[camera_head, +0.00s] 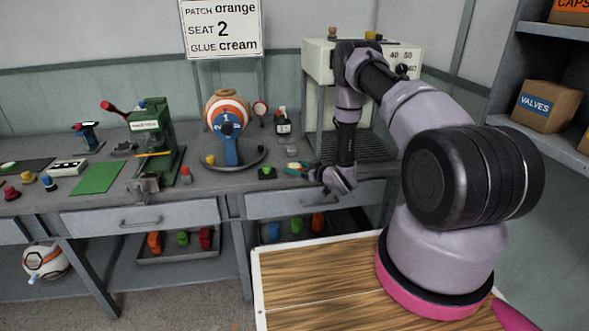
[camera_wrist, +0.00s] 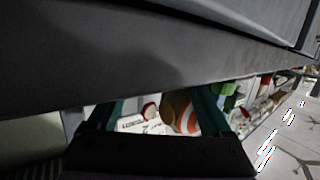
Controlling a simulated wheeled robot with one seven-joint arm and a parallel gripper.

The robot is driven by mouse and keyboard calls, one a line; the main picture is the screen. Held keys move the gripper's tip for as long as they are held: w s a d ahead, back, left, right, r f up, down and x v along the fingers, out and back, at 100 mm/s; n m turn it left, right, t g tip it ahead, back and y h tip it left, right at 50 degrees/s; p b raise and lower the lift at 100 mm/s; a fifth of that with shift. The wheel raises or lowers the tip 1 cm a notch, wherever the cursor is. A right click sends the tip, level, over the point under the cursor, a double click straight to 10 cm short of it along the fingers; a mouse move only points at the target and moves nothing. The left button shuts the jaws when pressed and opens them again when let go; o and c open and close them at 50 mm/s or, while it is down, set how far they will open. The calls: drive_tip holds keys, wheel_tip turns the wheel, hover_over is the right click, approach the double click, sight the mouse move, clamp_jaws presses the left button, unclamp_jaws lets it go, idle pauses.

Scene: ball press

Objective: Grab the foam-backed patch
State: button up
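My gripper (camera_head: 298,168) is low over the right part of the bench, right of a small dark block with a green top (camera_head: 267,172). In the wrist view, its two teal fingers (camera_wrist: 163,112) stand apart with nothing clearly held between them. A small pale grey piece (camera_head: 292,151) lies just behind the gripper. I cannot tell which small piece is the foam-backed patch. The sign (camera_head: 222,28) reads patch orange, seat 2, glue cream. An orange-and-white ball (camera_head: 226,108) sits in a blue stand; it also shows beyond the fingers in the wrist view (camera_wrist: 180,112).
A green press (camera_head: 152,130) and a green mat (camera_head: 97,178) are to the left, with coloured knobs at far left. A pale machine (camera_head: 318,62) with a rack is behind my arm. Drawers and bins are below.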

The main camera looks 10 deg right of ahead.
drive_tip(key=c, duration=0.3)
